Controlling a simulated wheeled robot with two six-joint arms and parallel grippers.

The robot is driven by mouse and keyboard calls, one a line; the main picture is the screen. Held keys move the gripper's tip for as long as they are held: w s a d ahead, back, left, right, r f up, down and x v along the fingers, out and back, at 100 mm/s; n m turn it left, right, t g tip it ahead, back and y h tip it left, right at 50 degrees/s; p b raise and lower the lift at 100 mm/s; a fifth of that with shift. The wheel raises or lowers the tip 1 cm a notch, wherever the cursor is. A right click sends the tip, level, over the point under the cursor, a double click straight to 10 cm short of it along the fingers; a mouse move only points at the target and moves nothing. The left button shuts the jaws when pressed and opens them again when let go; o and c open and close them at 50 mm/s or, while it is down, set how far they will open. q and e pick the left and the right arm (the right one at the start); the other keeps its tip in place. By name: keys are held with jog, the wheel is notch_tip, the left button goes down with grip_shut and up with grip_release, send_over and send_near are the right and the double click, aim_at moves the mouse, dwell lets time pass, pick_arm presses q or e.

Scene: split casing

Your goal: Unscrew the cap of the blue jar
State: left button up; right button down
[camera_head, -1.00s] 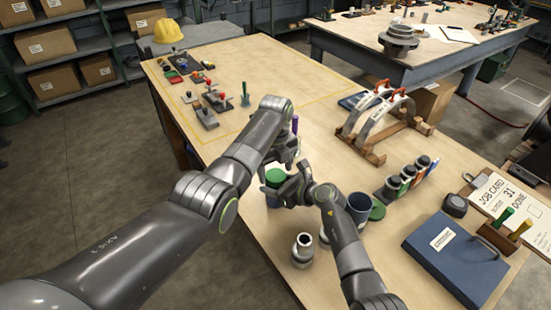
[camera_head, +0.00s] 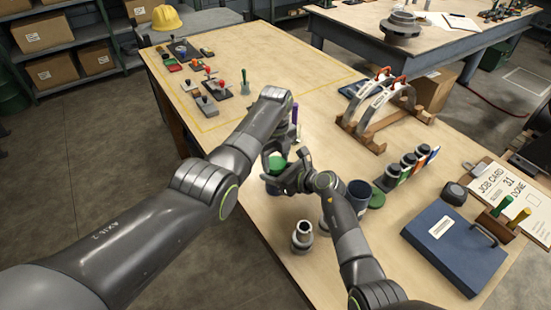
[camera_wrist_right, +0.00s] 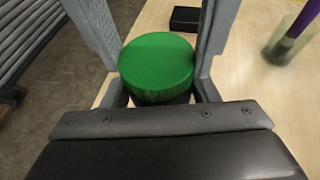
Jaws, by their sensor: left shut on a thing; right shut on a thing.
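A green cap (camera_head: 277,162) sits on the jar, with a sliver of its dark blue body (camera_head: 272,188) below. In the right wrist view the round green cap (camera_wrist_right: 157,66) lies between the two fingers of my right gripper (camera_wrist_right: 155,75), which is shut on it. In the head view my right gripper (camera_head: 279,177) reaches in from the right at cap height. My left gripper (camera_head: 290,152) is at the jar from the far side, shut, its fingers mostly hidden behind my arms. What it grips is hard to see; it appears to be the jar.
A dark blue cup (camera_head: 358,193) and a green disc (camera_head: 376,198) stand to the right, close to my right forearm. A grey metal fitting (camera_head: 302,237) stands in front. A purple-handled tool (camera_head: 295,113) stands behind. A blue case (camera_head: 455,250) lies at the right.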

pick_arm(q)
jog(key=n, duration=0.4)
jog(key=shift+n, duration=0.3)
jog(key=n, duration=0.4)
jog(key=shift+n, duration=0.3)
jog(key=o, duration=1.1)
